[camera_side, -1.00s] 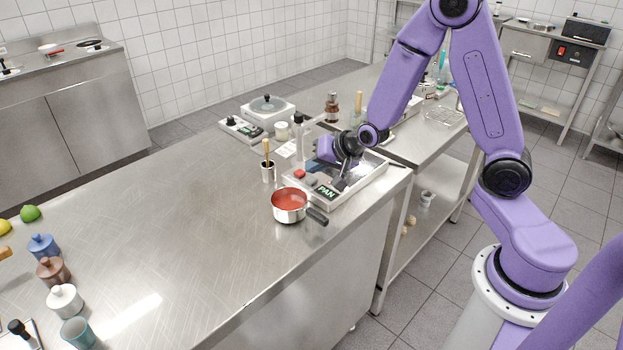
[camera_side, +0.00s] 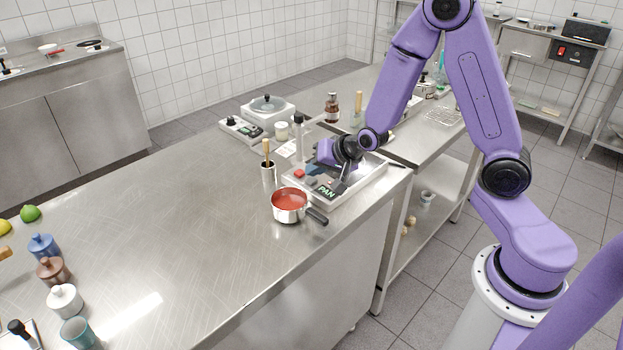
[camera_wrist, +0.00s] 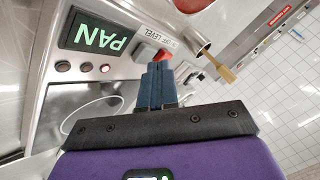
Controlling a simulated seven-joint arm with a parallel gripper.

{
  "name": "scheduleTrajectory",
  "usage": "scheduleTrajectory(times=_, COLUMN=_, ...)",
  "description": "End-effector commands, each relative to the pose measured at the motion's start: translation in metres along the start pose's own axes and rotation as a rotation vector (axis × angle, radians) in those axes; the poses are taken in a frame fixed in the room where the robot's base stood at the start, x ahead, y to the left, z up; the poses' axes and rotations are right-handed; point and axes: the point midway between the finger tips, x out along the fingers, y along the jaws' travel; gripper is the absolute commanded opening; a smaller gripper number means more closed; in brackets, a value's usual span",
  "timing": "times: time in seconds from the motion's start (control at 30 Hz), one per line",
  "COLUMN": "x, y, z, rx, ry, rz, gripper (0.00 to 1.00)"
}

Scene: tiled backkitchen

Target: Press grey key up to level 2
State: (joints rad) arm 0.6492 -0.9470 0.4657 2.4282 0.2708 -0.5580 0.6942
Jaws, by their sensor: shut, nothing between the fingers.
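The control panel (camera_side: 360,183) sits at the worktop's right end, with a green "PAN" display (camera_side: 326,191) that also shows in the wrist view (camera_wrist: 93,37). A red key (camera_side: 299,174) is beside the display; part of it shows by my fingertips in the wrist view (camera_wrist: 165,54). The grey key (camera_wrist: 146,53) is mostly hidden by my fingers. My gripper (camera_wrist: 156,68) is shut and empty, its blue fingertips at the keys; I cannot tell whether they touch.
A pan with red contents (camera_side: 288,204) stands close in front of the panel, its black handle pointing right. A metal cup with a wooden-handled tool (camera_side: 267,172) stands to the left. The worktop's middle (camera_side: 180,220) is clear.

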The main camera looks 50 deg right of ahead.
Motion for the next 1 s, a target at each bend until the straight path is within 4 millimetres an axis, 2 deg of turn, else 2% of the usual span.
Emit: scheduleTrajectory(times=1.0, x=0.0049, y=0.0035, z=0.0036, rx=-0.002, ry=0.0, rz=0.0, gripper=0.0)
